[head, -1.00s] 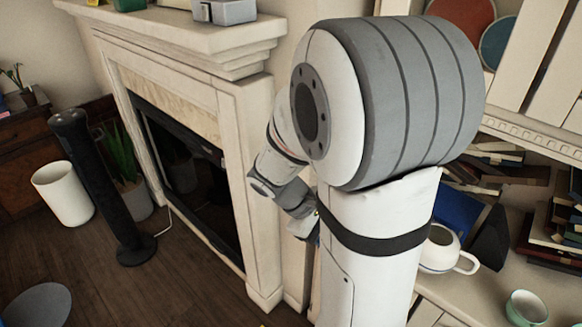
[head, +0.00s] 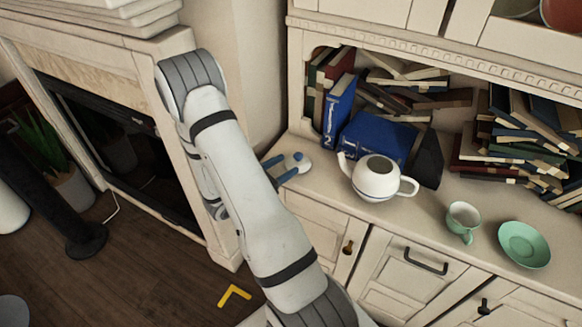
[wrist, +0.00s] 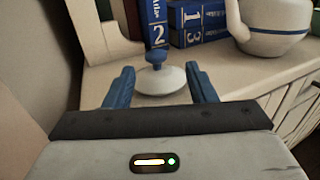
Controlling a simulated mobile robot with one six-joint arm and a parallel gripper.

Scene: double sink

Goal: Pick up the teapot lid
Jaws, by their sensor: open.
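The teapot lid (head: 298,162) is white with a blue knob and lies on the cabinet top, left of the white teapot (head: 378,180), which stands uncovered. The lid also shows in the wrist view (wrist: 160,78), knob up. My gripper (head: 280,171) is open, its two blue fingers pointing at the lid. In the wrist view, my gripper (wrist: 161,84) has one finger on each side of the lid, with the lid between or just beyond the fingertips. I cannot tell whether the fingers touch it.
Blue books (head: 378,138) stand behind the teapot and lid. A green cup (head: 462,220) and a green saucer (head: 524,244) are on the cabinet top to the right. The fireplace (head: 110,110) is left of my arm. A yellow angle-shaped piece (head: 234,295) lies on the floor.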

